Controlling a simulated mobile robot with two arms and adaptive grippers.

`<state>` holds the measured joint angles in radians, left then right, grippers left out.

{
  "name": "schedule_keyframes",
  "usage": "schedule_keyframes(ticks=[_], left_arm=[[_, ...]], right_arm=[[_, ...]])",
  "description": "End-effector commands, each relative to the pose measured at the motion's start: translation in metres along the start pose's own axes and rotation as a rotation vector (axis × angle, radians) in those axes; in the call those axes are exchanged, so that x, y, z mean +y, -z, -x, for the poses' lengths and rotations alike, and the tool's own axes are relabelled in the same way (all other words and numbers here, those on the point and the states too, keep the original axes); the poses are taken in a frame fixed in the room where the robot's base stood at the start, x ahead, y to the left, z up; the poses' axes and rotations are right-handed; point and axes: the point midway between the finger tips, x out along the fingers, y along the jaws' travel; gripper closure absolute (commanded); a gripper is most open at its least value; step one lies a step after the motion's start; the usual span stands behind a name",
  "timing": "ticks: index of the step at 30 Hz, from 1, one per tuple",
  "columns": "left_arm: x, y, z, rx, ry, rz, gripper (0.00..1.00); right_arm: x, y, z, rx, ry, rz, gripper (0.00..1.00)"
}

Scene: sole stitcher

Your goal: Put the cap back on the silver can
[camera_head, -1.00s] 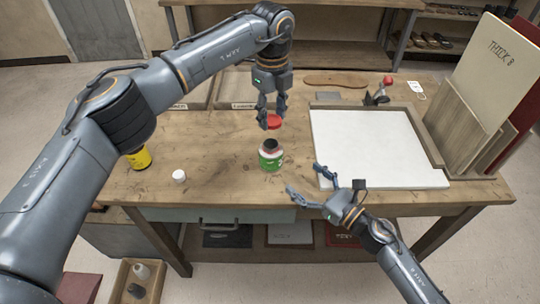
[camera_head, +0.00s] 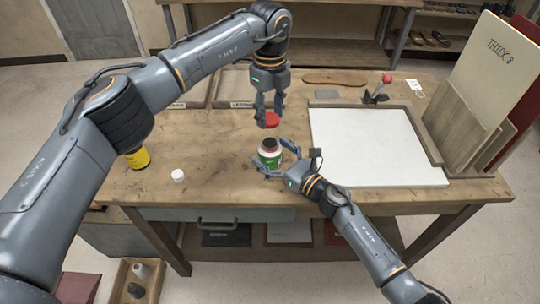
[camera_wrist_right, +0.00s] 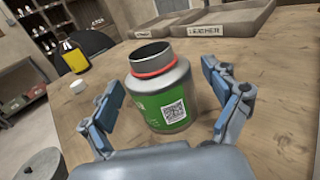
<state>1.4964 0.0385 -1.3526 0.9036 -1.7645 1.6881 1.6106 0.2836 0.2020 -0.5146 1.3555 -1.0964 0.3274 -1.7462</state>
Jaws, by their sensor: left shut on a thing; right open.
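The silver can (camera_head: 269,158) with a green label stands upright and open-topped on the workbench. It also shows in the right wrist view (camera_wrist_right: 163,98), with a red ring around its dark neck and a QR code on the label. My left gripper (camera_head: 268,112) is shut on the red cap (camera_head: 272,120), holding it above the can's mouth with a small gap. My right gripper (camera_head: 275,158) is open, its fingers on either side of the can; in the right wrist view (camera_wrist_right: 172,108) there are gaps between the fingers and the can.
A small white cap (camera_head: 178,176) and a yellow bottle (camera_head: 138,158) stand to the left on the bench (camera_head: 225,165). A white board (camera_head: 370,150) lies to the right. Shallow trays (camera_head: 235,88) are behind. Boards lean at the far right.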

Motion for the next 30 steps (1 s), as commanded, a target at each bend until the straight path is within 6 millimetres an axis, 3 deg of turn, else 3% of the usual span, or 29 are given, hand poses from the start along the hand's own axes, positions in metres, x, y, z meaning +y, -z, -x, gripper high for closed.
schedule_keyframes(ticks=[7, 8, 20, 25, 30], left_arm=[[0.0, 0.0, 0.0, 0.0, 0.0, 0.0, 0.66], [0.0, 0.0, 0.0, 0.0, 0.0, 0.0, 0.66], [0.0, 0.0, 0.0, 0.0, 0.0, 0.0, 0.66], [0.0, 0.0, -0.007, 0.001, -0.002, 0.0, 0.66], [0.001, 0.0, -0.032, 0.001, -0.003, 0.0, 0.66]], right_arm=[[0.0, 0.0, 0.0, 0.0, 0.0, 0.0, 0.12], [0.0, 0.0, 0.0, 0.0, 0.0, 0.0, 0.16], [0.0, 0.0, 0.0, 0.0, 0.0, 0.0, 0.96], [0.0, 0.0, 0.0, 0.0, 0.0, 0.0, 0.96], [0.0, 0.0, 0.0, 0.0, 0.0, 0.0, 0.96]])
